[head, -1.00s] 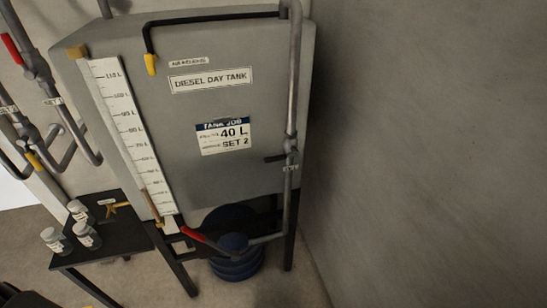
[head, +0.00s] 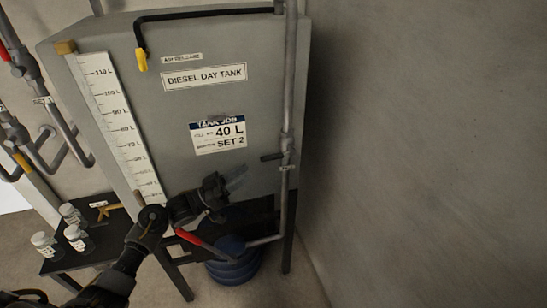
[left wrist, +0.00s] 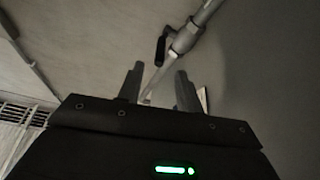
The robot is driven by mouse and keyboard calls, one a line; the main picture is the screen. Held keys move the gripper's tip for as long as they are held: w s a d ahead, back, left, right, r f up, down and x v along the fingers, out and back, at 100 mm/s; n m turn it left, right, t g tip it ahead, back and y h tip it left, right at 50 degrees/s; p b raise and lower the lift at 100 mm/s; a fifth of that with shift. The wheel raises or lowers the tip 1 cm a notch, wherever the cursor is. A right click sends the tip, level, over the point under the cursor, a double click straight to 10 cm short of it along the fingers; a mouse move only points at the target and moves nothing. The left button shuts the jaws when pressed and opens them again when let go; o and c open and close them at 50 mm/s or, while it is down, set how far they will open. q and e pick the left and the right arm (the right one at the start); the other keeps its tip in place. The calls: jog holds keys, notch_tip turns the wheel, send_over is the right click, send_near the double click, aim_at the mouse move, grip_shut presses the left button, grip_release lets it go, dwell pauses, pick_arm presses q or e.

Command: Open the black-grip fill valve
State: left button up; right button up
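The fill valve (head: 287,151) sits on the vertical grey pipe at the right edge of the tank. Its black grip (head: 271,157) sticks out to the left, across the pipe. My left gripper (head: 236,178) is in front of the lower tank face, below and left of the grip, and does not touch it. In the left wrist view the fingers (left wrist: 158,88) stand apart with nothing held between them. The black grip (left wrist: 161,50) and valve body (left wrist: 187,38) show beyond the fingertips there. My right gripper is not in view.
The diesel day tank (head: 180,110) carries a level scale (head: 120,125) and a 40 L job label (head: 218,135). A red-grip lever (head: 188,236) is below my gripper. A blue container (head: 233,266) stands under the tank. Jars (head: 75,238) stand on a black table. A bare wall is at right.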

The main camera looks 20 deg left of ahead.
aim_at(273, 157)
pick_arm(q)
jog(key=p+x, duration=0.3)
jog(key=x, duration=0.7)
jog(key=shift+w+d+r, duration=0.15)
jog(key=shift+d, duration=0.1)
grip_shut()
